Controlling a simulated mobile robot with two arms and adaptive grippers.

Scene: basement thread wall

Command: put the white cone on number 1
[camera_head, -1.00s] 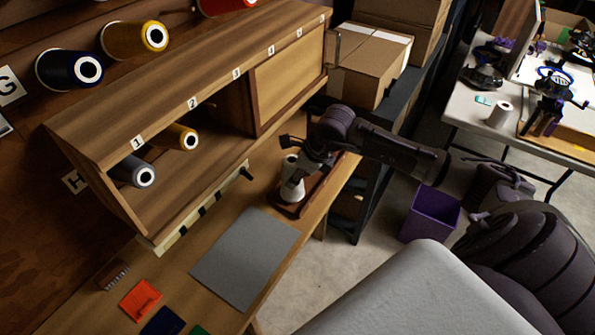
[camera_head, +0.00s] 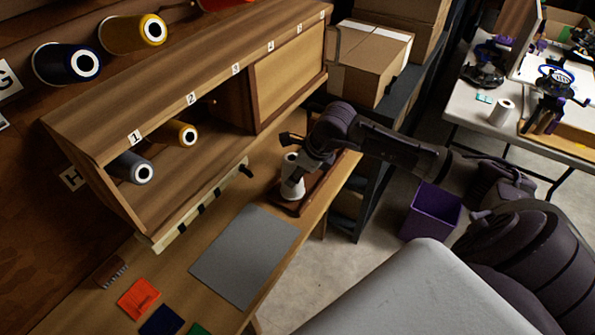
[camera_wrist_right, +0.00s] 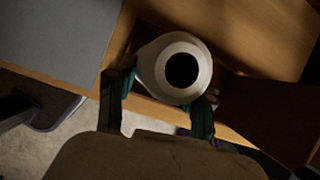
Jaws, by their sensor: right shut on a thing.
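The white cone (camera_head: 292,188) stands at a wooden stand on the workbench. My right gripper (camera_head: 296,168) is shut on it from the right. In the right wrist view the cone (camera_wrist_right: 147,70) shows its round dark top hole between the two fingers of the gripper (camera_wrist_right: 168,92). Whether its base touches the stand cannot be told. The number 1 label (camera_head: 135,138) is on the front edge of the wooden shelf's top, at its near left end. A grey cone (camera_head: 130,168) lies in the open bay below that label. My left gripper is not in view.
Dark blue (camera_head: 68,63) and yellow (camera_head: 132,33) cones are on the wall above. A grey mat (camera_head: 245,255) and coloured squares (camera_head: 138,298) lie on the bench. A purple bin (camera_head: 430,212) stands on the floor.

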